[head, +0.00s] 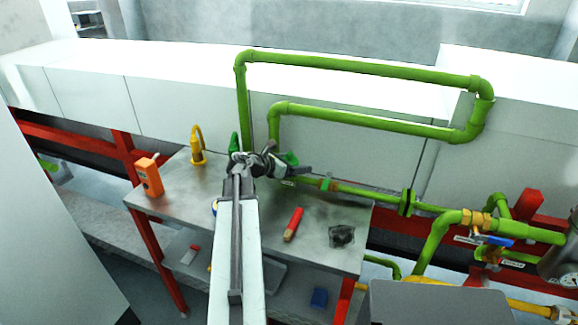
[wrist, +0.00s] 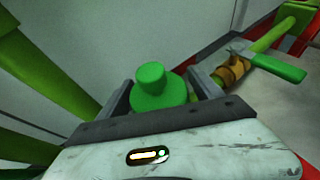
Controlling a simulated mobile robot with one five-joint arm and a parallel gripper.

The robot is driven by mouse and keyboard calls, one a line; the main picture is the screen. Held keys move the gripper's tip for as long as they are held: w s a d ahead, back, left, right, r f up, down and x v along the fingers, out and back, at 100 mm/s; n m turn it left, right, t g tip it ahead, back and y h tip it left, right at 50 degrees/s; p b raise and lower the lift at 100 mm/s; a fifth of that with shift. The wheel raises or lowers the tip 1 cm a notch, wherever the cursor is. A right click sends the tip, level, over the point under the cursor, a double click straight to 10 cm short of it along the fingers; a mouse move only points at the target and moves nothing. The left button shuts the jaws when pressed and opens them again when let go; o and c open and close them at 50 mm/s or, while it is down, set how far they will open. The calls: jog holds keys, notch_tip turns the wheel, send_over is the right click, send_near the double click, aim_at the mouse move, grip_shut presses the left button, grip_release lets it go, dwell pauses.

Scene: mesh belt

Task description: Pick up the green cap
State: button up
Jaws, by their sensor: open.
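The green cap (wrist: 158,92) shows in the wrist view as a round, stepped piece with a narrower knob on top. It stands between the two fingers of my gripper (wrist: 162,82), which are apart on either side of it. Gaps show beside the cap, so the fingers do not appear closed on it. In the head view my gripper (head: 291,167) is over the back edge of the metal table, and a green piece (head: 290,157) that looks like the cap shows at its fingers, partly covered. The lower part of the cap is hidden by my gripper body.
Green pipes (head: 360,66) rise behind the metal table (head: 190,194). A pipe with a green-handled valve (wrist: 280,67) runs close on the right. On the table are an orange device (head: 149,177), a yellow hook-shaped piece (head: 197,146), a red object (head: 293,224) and a dark lump (head: 341,236).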

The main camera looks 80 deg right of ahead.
jog(key=c, duration=1.4)
jog(key=shift+o, duration=0.2)
jog(key=shift+r, duration=0.15)
